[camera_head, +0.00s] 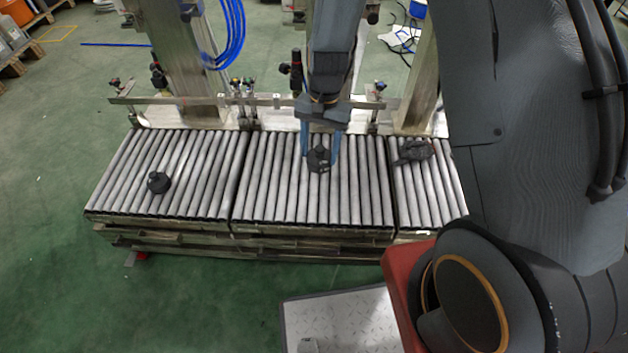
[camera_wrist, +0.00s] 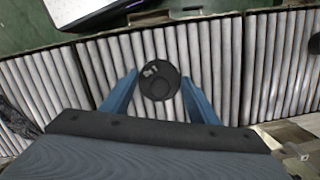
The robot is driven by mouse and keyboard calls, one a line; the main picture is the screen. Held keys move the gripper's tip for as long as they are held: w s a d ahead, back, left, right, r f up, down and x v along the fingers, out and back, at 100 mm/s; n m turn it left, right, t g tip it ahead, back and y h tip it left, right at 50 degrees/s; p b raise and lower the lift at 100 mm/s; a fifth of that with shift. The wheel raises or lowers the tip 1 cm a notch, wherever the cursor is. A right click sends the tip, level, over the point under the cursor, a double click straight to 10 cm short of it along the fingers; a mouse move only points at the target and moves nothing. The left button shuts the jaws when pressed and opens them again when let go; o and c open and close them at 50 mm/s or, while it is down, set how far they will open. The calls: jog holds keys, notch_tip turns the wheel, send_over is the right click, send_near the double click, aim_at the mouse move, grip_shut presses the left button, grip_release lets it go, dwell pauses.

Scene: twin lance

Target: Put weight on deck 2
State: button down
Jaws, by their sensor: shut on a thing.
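A dark round weight (camera_head: 319,158) is between the blue fingers of my gripper (camera_head: 322,150), over the middle roller deck (camera_head: 262,190). The gripper is shut on it. In the wrist view the weight (camera_wrist: 159,80) sits between the two fingertips (camera_wrist: 160,88), with a small pale label on its top. Whether it touches the rollers or is slightly above them I cannot tell. A second dark weight (camera_head: 158,182) stands on the left roller deck (camera_head: 125,190). The right roller deck (camera_head: 425,190) is partly hidden by my arm.
A dark object (camera_head: 414,150) lies at the back of the right deck. A metal rail (camera_head: 205,101) with fittings and upright posts stands behind the decks. A pale plate (camera_head: 340,318) is on the floor in front. The rollers around the held weight are clear.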

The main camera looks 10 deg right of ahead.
aim_at(314, 155)
jog(key=shift+m, duration=0.5)
jog(key=f+b, duration=0.1)
jog(key=a+f, duration=0.1)
jog(key=f, duration=0.1)
jog(key=f+b, duration=0.1)
jog(key=shift+w+a+f+b, duration=0.2)
jog(key=shift+a+f+b, duration=0.05)
jog(key=shift+f+b, duration=0.9)
jog(key=shift+f, duration=4)
jog(key=c, duration=0.7)
grip_release()
jog(key=shift+f, duration=0.15)
